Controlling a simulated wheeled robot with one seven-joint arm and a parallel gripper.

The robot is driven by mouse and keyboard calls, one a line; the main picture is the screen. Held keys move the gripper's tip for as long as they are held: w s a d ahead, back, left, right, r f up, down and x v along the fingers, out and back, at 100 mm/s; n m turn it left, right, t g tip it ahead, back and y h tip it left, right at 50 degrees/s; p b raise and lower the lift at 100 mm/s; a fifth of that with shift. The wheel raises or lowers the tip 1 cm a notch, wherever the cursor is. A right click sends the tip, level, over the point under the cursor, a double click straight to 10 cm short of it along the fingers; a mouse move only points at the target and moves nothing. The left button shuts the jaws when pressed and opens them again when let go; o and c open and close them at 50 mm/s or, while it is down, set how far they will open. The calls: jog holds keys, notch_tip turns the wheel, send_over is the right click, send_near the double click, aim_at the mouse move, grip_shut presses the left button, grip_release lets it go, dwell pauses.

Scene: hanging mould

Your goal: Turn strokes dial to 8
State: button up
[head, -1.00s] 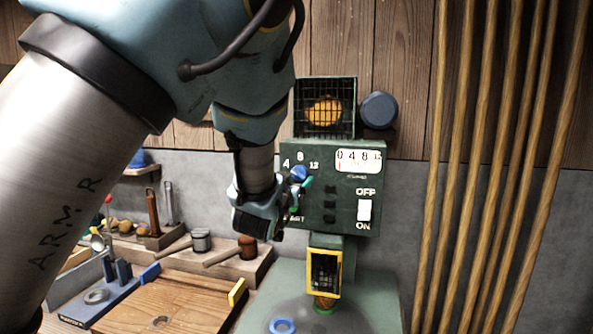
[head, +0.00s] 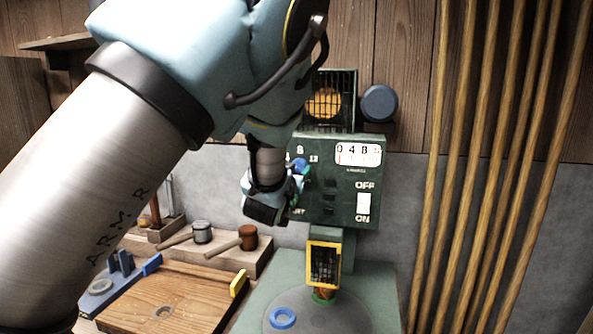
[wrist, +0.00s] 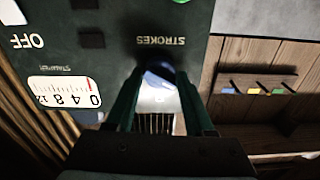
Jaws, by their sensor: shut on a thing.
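The strokes dial is a blue knob (head: 300,166) at the upper left of the dark green control panel (head: 340,205). The numerals 8 and 12 show around it in the head view; the 4 is hidden behind my arm. My gripper (wrist: 158,85) is shut on the blue knob (wrist: 158,72), below the upside-down word STROKES in the wrist view. In the head view my gripper (head: 285,185) comes at the panel from the left. The knob's pointer is hidden, so its setting cannot be told.
A white counter window (head: 358,154) and an OFF/ON switch (head: 363,205) are on the panel's right. A wire cage (head: 330,100) stands above it. A yellow-framed guard (head: 323,265) is below, over a round plate with a blue ring (head: 283,318). Several wooden poles stand at right.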

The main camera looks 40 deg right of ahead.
grip_shut()
jog(key=shift+m+b, duration=0.3)
jog(key=shift+b, duration=0.1)
jog(key=shift+f+m+b, duration=0.15)
jog(key=shift+m+b, duration=0.75)
jog(key=m+b, duration=0.2)
jog(key=shift+m, duration=0.3)
jog(key=m+b, duration=0.2)
jog(key=m, duration=0.1)
jog(key=shift+m, duration=0.3)
jog(key=shift+m+b, duration=0.65)
jog(key=shift+m, duration=0.85)
